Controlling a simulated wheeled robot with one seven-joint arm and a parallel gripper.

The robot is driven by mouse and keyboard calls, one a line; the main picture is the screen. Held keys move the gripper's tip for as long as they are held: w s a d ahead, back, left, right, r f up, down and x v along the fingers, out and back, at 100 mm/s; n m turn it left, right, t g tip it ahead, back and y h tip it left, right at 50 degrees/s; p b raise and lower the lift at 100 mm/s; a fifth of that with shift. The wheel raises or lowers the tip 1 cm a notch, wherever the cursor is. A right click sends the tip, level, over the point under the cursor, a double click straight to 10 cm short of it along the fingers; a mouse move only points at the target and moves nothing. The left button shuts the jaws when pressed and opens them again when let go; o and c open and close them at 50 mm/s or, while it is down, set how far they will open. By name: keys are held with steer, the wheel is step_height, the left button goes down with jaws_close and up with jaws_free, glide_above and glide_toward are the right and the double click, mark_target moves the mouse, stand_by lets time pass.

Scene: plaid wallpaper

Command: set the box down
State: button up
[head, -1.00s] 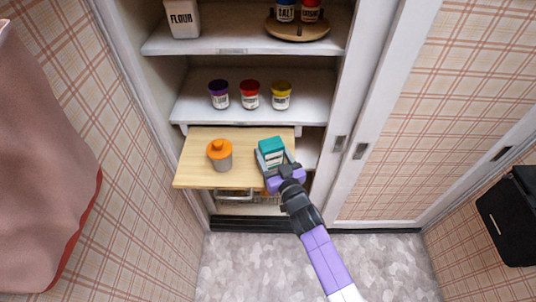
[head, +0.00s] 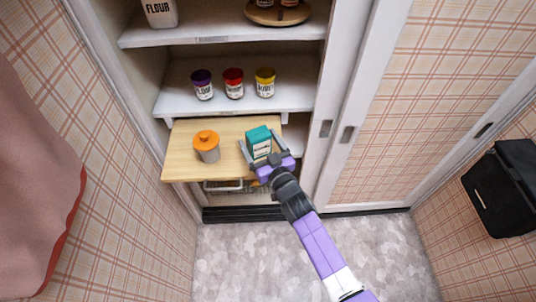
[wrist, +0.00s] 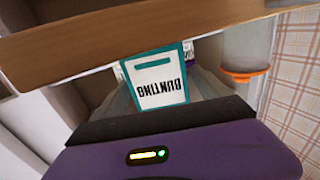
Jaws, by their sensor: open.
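The box (head: 259,139) is teal with a white label and stands upright on the right part of a pull-out wooden board (head: 222,137). In the wrist view the box (wrist: 157,84) shows upside down with the word BUNTING on its label. My gripper (head: 261,150) is open around the box, with one finger on each side and a gap at least on the left. The box's underside is hidden, but it appears to rest on the board.
An orange-lidded jar (head: 207,147) stands on the board to the left of the box. Purple (head: 202,84), red (head: 233,83) and yellow (head: 265,82) lidded jars stand on the shelf above. A wire basket (head: 223,185) is below. The cabinet frame (head: 325,125) rises close on the right.

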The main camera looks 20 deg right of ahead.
steer(key=s+b, duration=0.1)
steer(key=s, duration=1)
steer(key=shift+s+d+b, duration=0.3)
steer(key=shift+s+d, duration=0.05)
steer(key=shift+d, duration=0.1)
steer(key=shift+f, duration=0.1)
steer(key=s+d+g, duration=0.2)
steer(key=s, duration=2)
steer(key=s+r+m+g+h, duration=0.1)
steer(key=s+r, duration=1)
steer(key=s, duration=0.3)
steer(key=shift+r+h, duration=0.3)
steer(key=shift+r, duration=0.05)
